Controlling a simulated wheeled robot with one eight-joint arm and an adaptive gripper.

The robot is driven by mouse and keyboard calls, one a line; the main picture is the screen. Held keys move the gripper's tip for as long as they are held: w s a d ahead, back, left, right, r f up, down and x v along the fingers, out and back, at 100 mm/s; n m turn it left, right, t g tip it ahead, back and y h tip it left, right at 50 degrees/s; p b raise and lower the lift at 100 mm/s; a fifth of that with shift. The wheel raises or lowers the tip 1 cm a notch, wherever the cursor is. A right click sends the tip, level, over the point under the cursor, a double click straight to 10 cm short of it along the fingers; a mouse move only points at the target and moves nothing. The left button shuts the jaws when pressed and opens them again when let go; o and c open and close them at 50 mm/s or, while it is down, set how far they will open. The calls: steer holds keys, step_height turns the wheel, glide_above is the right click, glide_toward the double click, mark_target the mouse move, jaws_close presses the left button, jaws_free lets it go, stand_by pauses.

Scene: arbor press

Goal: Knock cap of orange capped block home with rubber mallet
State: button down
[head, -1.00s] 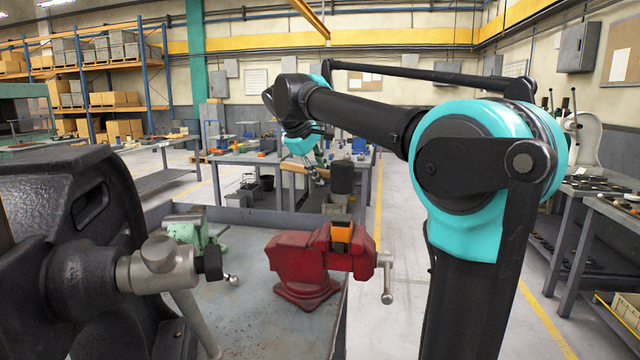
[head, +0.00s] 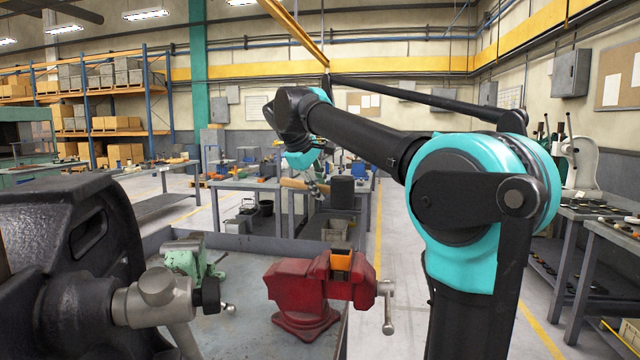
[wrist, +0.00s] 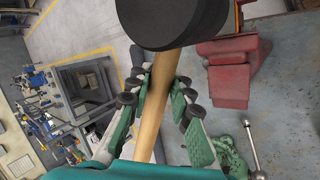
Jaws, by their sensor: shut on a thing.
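My gripper (wrist: 157,97) is shut on the wooden handle of the rubber mallet (wrist: 152,100). The mallet's black head (head: 341,192) hangs in the air above the red vise (head: 305,283), with a clear gap to the block. The orange capped block (head: 341,263) stands upright in the vise jaws, with a dark part at its top. How far its cap is seated is too small to tell. In the wrist view the mallet head covers most of the block, and only an orange sliver (wrist: 239,17) shows beside it.
The vise is on a grey bench (head: 245,325). A green vise (head: 187,258) stands behind it at left, and a large black press (head: 60,260) fills the left foreground. Other workbenches stand farther back.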

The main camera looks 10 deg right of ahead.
step_height(320, 180, down, 11)
steer(key=shift+r, duration=0.15)
step_height(320, 180, up, 7)
steer(key=shift+r, duration=0.1)
step_height(320, 180, up, 6)
steer(key=shift+f, duration=3.1)
steer(key=shift+r, duration=0.15)
steer(key=shift+r, duration=2.7)
